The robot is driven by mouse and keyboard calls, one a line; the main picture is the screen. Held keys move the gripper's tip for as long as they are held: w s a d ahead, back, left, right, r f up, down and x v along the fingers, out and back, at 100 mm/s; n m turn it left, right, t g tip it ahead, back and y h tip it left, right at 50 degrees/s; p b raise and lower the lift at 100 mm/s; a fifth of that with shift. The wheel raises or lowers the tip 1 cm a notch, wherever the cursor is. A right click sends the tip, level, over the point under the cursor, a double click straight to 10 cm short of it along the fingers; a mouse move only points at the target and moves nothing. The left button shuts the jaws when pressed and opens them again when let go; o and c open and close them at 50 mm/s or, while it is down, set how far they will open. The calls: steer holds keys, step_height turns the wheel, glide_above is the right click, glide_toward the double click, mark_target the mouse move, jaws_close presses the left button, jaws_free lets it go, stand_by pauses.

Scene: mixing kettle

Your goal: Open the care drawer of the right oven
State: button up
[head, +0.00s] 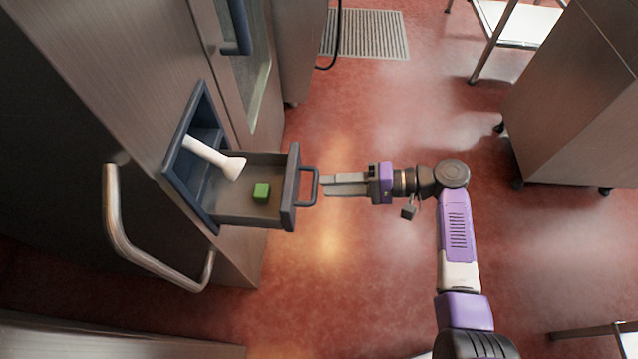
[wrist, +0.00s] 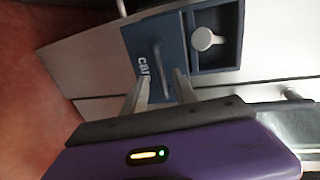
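The care drawer (head: 250,205) stands pulled out of the dark blue recess (head: 185,150) in the steel oven body. Its dark front with a loop handle (head: 315,187) faces right; the wrist view shows part of its lettering on the drawer front (wrist: 157,45).
A large curved steel handle (head: 125,225) sticks out at the left. An oven door with a blue handle (head: 237,28) is above the drawer. A steel cabinet (head: 575,100) stands at the right. The red floor (head: 345,270) around my arm is clear.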

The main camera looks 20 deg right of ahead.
steer(key=shift+v, duration=1.65)
